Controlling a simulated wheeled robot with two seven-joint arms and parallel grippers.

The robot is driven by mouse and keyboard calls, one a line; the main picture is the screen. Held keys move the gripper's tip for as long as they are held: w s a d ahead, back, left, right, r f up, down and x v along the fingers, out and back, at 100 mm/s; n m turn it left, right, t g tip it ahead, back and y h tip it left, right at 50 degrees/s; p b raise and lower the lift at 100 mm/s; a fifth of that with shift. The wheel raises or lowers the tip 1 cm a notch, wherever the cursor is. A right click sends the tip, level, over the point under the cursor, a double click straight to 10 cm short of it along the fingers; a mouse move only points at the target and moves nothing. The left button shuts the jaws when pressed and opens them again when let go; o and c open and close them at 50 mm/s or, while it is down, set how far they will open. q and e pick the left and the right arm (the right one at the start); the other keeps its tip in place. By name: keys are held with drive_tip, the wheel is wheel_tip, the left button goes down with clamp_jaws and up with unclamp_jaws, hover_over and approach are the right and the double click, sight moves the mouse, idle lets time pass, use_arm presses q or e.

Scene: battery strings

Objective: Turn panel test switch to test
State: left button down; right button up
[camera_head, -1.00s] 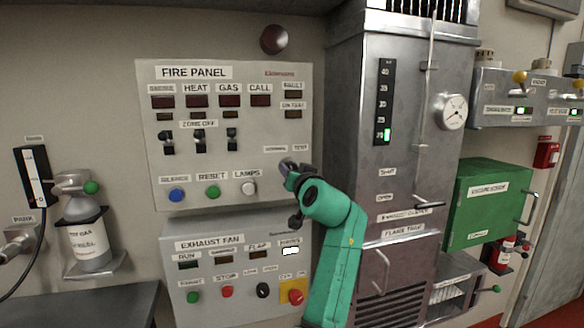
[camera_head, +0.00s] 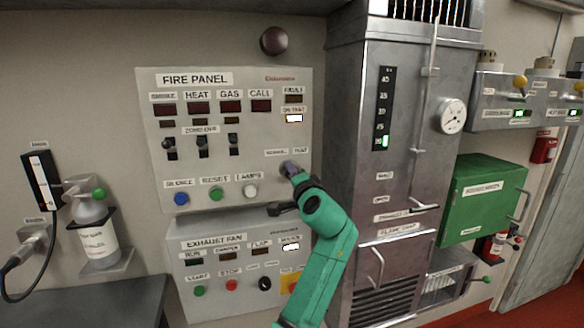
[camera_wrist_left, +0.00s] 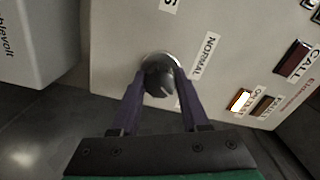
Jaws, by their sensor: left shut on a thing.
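The panel test switch is a dark round knob (camera_wrist_left: 160,77) with a white pointer line, on the grey fire panel (camera_head: 230,180). My left gripper (camera_head: 289,169) is at the switch near the panel's right edge. In the left wrist view its two purple fingers (camera_wrist_left: 160,88) are shut on the knob, one on each side. The NORMAL label (camera_wrist_left: 205,57) is beside the knob there; the TEST label (camera_head: 301,151) is above the gripper in the head view. The ON TEST lamp (camera_head: 294,119) is lit white. My gripper mostly hides the knob in the head view.
The exhaust fan panel (camera_head: 215,277) with buttons and switches is just below. A steel cabinet (camera_head: 400,110) stands close on the right. Blue, green and white buttons lie left of the switch.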

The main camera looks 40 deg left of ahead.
use_arm(q)
drive_tip(key=shift+r+m+p, duration=0.1)
drive_tip(key=shift+m+p, duration=0.5)
drive_tip(key=shift+m, duration=0.4)
drive_tip(key=shift+c, duration=2.1)
unclamp_jaws()
drive_tip(key=b+v, duration=0.4)
drive_tip(key=v, duration=1)
drive_tip(key=shift+d+b, duration=0.25)
drive_tip(key=shift+b, duration=0.15)
drive_tip(key=shift+s, duration=0.1)
